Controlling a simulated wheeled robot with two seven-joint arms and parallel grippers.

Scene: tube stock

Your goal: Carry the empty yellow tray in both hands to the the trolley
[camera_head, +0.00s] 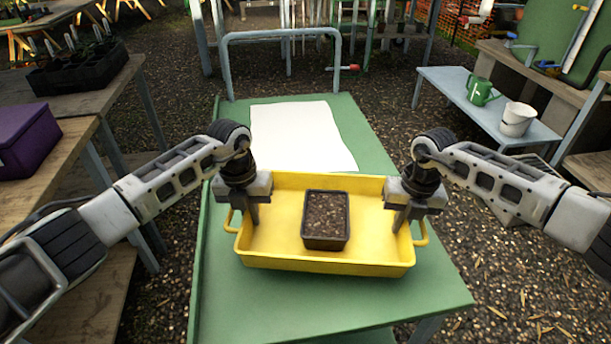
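The yellow tray (282,250) sits level at the near part of the green-topped trolley (270,310), and no gap between them shows. It is not empty: a black rectangular pot (326,242) of brown soil stands in its middle. My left gripper (253,216) points down at the tray's left wall, near the left loop handle. My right gripper (402,218) points down at the right wall, near the right loop handle. Dark fingers show just inside each wall. Whether they are shut on the walls or handles is hidden.
A white sheet (300,135) lies on the trolley behind the tray, before its grey push bar (283,33). Left are wooden tables with a purple crate (25,140) and black seedling trays (80,68). Right, a bench holds a green watering can (480,91) and white bucket (517,119).

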